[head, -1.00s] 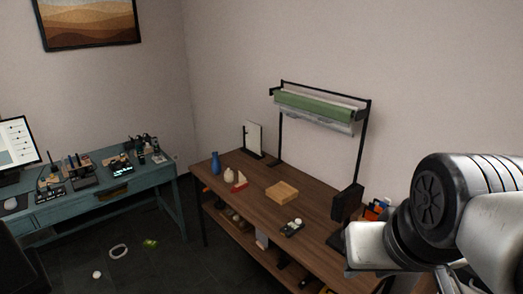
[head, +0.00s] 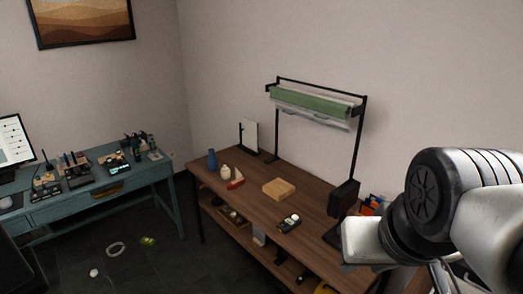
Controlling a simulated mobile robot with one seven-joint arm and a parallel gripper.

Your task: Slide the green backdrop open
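The green backdrop (head: 311,101) is a rolled length of green material on a black stand (head: 358,140) at the back of the brown table (head: 325,210). It lies along the top bar, with a pale, clear-looking roll or sheet (head: 312,117) just below it. My arm is at the right edge. The pale end of my gripper (head: 362,243) shows in front of the table's right end, well below and to the right of the backdrop, apart from it. Its fingers cannot be made out.
A teal desk (head: 90,204) stands left. Dark floor (head: 150,270) lies between, with small items on it.

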